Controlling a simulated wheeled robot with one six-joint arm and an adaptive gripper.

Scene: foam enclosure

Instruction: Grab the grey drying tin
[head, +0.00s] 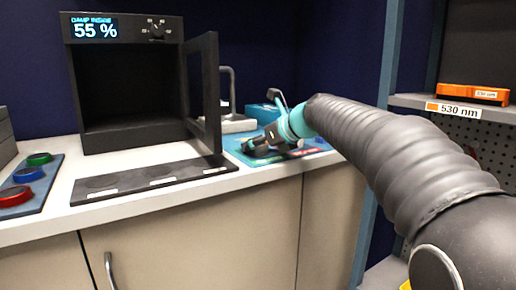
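My gripper (258,148) is at the end of my arm, low over the blue mat (305,149) right of the open cabinet door. Its dark fingers are small and partly overlapped by my wrist, so I cannot tell whether they are open or shut, or whether anything is between them. I cannot make out a grey tin. If one is near the gripper, it is hidden or too small to tell. The cabinet interior (130,90) looks dark and empty.
The black cabinet (77,105) reads 55 %; its door (204,90) stands open. A dark labelled strip (150,178) lies in front. Green (40,158), blue (28,174) and red (15,196) round items sit at left. An orange item (473,94) lies on the right shelf.

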